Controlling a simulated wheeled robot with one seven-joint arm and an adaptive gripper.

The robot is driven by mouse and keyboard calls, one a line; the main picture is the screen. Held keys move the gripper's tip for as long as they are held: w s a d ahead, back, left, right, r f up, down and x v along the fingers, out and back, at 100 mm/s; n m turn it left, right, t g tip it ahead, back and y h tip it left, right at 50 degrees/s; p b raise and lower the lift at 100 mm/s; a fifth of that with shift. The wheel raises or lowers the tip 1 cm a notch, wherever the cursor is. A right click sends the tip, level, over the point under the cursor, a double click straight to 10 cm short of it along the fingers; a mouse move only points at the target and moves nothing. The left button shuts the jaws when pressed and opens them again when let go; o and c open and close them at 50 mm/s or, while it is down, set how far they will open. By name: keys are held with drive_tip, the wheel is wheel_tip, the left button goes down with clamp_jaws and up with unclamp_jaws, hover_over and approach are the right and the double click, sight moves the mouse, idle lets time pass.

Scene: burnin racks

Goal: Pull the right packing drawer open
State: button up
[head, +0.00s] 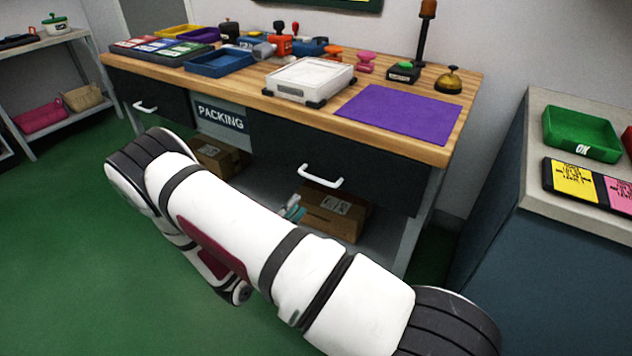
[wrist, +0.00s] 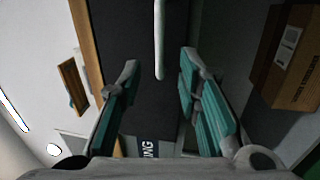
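The right packing drawer (head: 365,176) is a dark front under the wooden bench top, and it looks shut. Its white bar handle (head: 322,181) faces me. In the wrist view the handle (wrist: 159,38) runs from the top edge down to between the fingertips, against the dark drawer front (wrist: 120,30). My gripper (wrist: 160,62) is open, with teal-padded fingers either side of the handle's line. I see no finger touching the handle, and the depth gap is hard to tell. In the head view my gripper (head: 292,209) shows small, below and left of the handle, partly hidden by my arm.
The PACKING sign (head: 220,116) sits between this drawer and the left drawer (head: 150,98), which looks shut. Cardboard boxes (head: 335,212) stand on the shelf below. The bench top (head: 428,152) holds trays, stamps and a purple mat. A grey cabinet (head: 545,255) stands to the right.

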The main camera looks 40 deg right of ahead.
sight(316, 177)
drive_tip(key=b+x, duration=0.1)
drive_tip(key=x, duration=1)
drive_tip(key=shift+d+b, duration=0.2)
drive_tip(key=shift+b, duration=0.2)
clamp_jaws()
